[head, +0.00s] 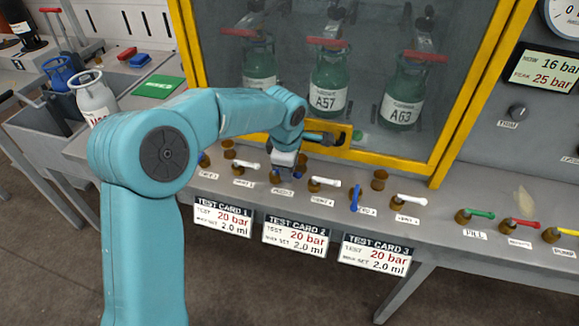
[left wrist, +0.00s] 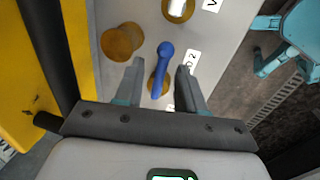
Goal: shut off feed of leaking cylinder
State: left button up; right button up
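Three green cylinders stand behind the yellow-framed window: a left one (head: 260,66), A57 (head: 327,88) and A63 (head: 402,92). No leak can be made out on them. My left gripper (head: 284,168) is low over the valve row in front of the window. In the left wrist view it is open, its fingers on either side of a blue lever (left wrist: 163,58) whose label ends in "D 2". Whether a finger touches the lever cannot be told. Another blue feed lever (head: 354,197) is to the right. My right gripper is not in view.
White levers (head: 324,183) alternate with the feed levers. Green (head: 480,213), red (head: 523,224) and yellow levers are at the right. A display (head: 548,71) reads NOW 16 bar, PEAK 25 bar. Three test cards (head: 295,236) hang on the bench front. The yellow frame (head: 385,160) is close behind my gripper.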

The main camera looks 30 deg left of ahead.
pick_arm(q)
jog(key=s+r+p, duration=0.2)
jog(key=s+r, duration=0.1)
jog(key=r, duration=1.3)
jog(key=shift+d, duration=0.4)
jog(key=shift+s, duration=0.1)
